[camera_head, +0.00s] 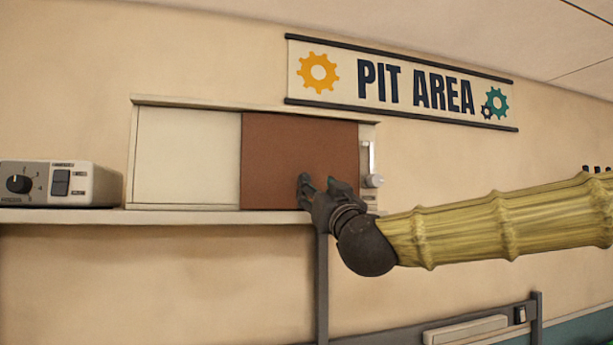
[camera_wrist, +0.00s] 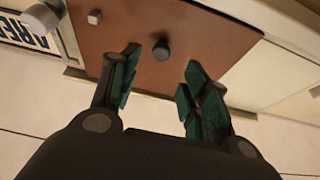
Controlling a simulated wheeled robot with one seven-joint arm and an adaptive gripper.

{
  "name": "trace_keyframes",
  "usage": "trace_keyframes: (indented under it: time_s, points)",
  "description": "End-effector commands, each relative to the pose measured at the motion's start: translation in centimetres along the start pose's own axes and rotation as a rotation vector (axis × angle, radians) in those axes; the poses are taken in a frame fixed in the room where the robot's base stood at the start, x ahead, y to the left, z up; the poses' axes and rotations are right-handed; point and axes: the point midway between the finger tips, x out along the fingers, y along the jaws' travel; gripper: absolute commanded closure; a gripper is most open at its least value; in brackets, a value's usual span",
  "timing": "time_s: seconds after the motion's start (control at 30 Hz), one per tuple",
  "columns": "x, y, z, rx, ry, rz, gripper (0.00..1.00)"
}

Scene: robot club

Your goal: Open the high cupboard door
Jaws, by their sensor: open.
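The high cupboard (camera_head: 185,101) is on the wall, with a cream panel (camera_head: 187,158) on the left and a brown door (camera_head: 290,140) on the right. In the wrist view the brown door (camera_wrist: 215,35) bears a dark round knob (camera_wrist: 161,50) and a small grey square piece (camera_wrist: 95,17). My gripper (camera_head: 318,184) is in front of the door's lower right part. In the wrist view my gripper (camera_wrist: 163,62) is open, with the knob between its fingertips and gaps on both sides. The gripper hides the knob in the head view.
A silver bar with a round end (camera_head: 374,180) is on the frame right of the door. A grey control box (camera_head: 60,183) stands on the shelf (camera_head: 70,216) at left. A dark post (camera_head: 322,280) is below the shelf. A PIT AREA banner (camera_head: 345,95) hangs above.

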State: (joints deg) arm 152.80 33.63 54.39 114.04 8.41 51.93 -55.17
Motion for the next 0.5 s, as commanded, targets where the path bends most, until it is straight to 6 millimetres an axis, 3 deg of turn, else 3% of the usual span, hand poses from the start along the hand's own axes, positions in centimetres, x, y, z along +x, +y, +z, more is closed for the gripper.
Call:
trace_keyframes:
  time_s: [0.5]
  points:
    - [6.6,0.0,-0.1,0.0,-0.001,0.0,0.54]
